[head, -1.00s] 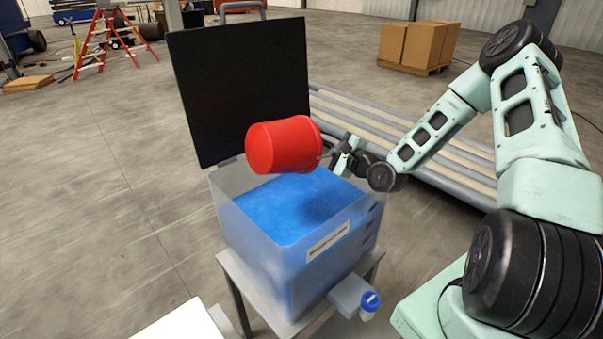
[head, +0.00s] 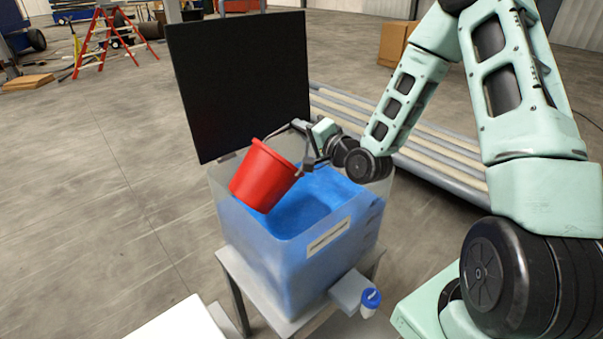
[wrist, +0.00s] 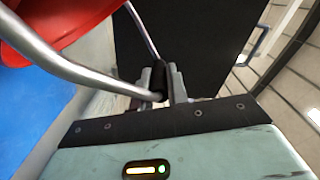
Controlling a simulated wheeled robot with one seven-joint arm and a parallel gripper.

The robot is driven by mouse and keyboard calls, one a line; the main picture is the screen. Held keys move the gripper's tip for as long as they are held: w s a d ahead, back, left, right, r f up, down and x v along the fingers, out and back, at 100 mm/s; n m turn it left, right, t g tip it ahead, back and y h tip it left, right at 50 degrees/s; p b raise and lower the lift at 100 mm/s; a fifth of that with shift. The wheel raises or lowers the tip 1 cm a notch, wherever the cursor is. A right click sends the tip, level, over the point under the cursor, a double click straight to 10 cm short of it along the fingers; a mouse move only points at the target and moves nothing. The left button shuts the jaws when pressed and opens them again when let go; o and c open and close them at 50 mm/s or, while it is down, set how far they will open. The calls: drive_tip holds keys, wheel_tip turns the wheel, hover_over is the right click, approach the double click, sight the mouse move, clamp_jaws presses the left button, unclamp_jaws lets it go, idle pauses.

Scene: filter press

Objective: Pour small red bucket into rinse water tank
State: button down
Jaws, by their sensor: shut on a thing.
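The small red bucket (head: 262,178) hangs over the left part of the rinse water tank. It is tilted, with its rim toward the upper right and its base toward the lower left. Its inside is hidden from the head camera. My gripper (head: 310,155) is shut on the bucket's metal handle, to the right of the bucket. In the wrist view the silver handle (wrist: 72,68) runs between the fingers (wrist: 164,84), and the red bucket (wrist: 65,18) shows at the top left. The clear tank (head: 290,270) holds blue water (head: 325,195); whether the base touches the water I cannot tell.
The tank's black lid (head: 240,85) stands raised behind it. Long grey pipes (head: 430,160) lie behind to the right.

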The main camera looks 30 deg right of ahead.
drive_tip(key=s+a+r+n, duration=0.2)
drive_tip(key=a+r+n, duration=0.9)
drive_tip(key=a, duration=0.5)
drive_tip(key=shift+s+r+n+b, duration=0.15)
drive_tip(key=shift+r+n+b, duration=0.15)
drive_tip(key=shift+b, duration=0.15)
idle(0.5)
